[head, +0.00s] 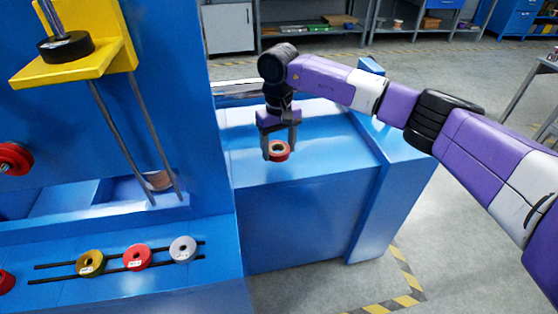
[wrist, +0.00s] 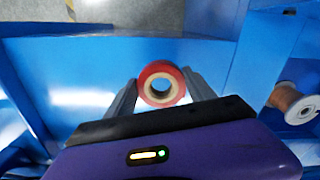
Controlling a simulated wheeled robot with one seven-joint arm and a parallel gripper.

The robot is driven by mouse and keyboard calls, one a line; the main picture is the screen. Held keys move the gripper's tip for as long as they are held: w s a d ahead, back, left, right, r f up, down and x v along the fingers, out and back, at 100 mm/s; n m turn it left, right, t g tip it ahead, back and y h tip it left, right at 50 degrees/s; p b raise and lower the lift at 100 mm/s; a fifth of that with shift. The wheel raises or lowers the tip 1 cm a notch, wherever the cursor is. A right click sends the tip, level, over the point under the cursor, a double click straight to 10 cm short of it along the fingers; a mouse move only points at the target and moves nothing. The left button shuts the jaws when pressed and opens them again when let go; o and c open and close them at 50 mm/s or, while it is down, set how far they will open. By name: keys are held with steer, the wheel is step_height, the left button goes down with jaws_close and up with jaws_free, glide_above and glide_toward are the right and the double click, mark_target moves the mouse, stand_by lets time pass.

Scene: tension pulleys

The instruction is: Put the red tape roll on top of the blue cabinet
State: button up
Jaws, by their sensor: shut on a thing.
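The red tape roll (head: 279,151) has a pale inner core and is between the fingers of my gripper (head: 280,148). In the wrist view the roll (wrist: 162,84) sits between both fingertips of my gripper (wrist: 161,92), which is shut on it. The blue cabinet (head: 300,175) is directly beneath, with a flat, bare top. The roll is at or just above that top; I cannot tell whether it touches.
A tall blue machine (head: 170,60) with a yellow bracket (head: 85,65) stands at left. Gold (head: 90,262), red (head: 137,257) and silver (head: 183,249) rolls sit on its black rails. A copper spool (wrist: 297,104) lies to the right in the wrist view.

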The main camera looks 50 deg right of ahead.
mark_target(279, 168)
steer(key=shift+f, duration=2.35)
steer(key=shift+f, duration=0.1)
steer(key=shift+f+b, duration=0.1)
steer(key=shift+b, duration=0.25)
steer(key=o, duration=1.4)
step_height(279, 168, up, 12)
steer(key=p, duration=0.1)
steer(key=shift+r, duration=0.2)
